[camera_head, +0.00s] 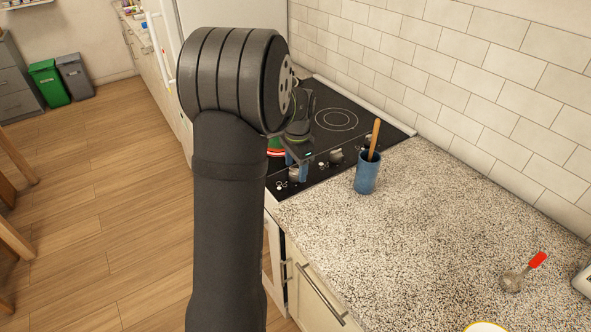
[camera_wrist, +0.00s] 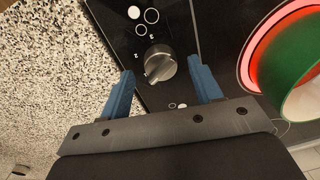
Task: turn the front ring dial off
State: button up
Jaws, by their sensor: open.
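A silver ring dial (camera_wrist: 160,64) sits on the black hob's control strip in the wrist view, with printed digits beside it. It also shows at the near end of the strip in the head view (camera_head: 297,174). My gripper (camera_wrist: 163,72) is open, with one blue finger on each side of the dial in the picture. I cannot tell whether either finger touches it. In the head view my gripper (camera_head: 292,158) is partly hidden behind my arm. A ring (camera_wrist: 252,52) glows red under a green pot (camera_wrist: 296,62) at the right of the wrist view.
Other dials (camera_head: 337,155) follow along the strip of the hob (camera_head: 352,106). A blue utensil cup (camera_head: 366,177) with a wooden handle stands on the speckled counter (camera_head: 420,230) close by. A red-handled ladle (camera_head: 525,271) lies at the right. The middle of the counter is clear.

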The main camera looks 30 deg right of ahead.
jog(key=shift+f, duration=0.8)
jog(key=c, duration=1)
jog(key=shift+n, duration=0.4)
jog(key=n, duration=1.1)
jog(key=shift+d+y, duration=0.1)
jog(key=shift+y, duration=0.2)
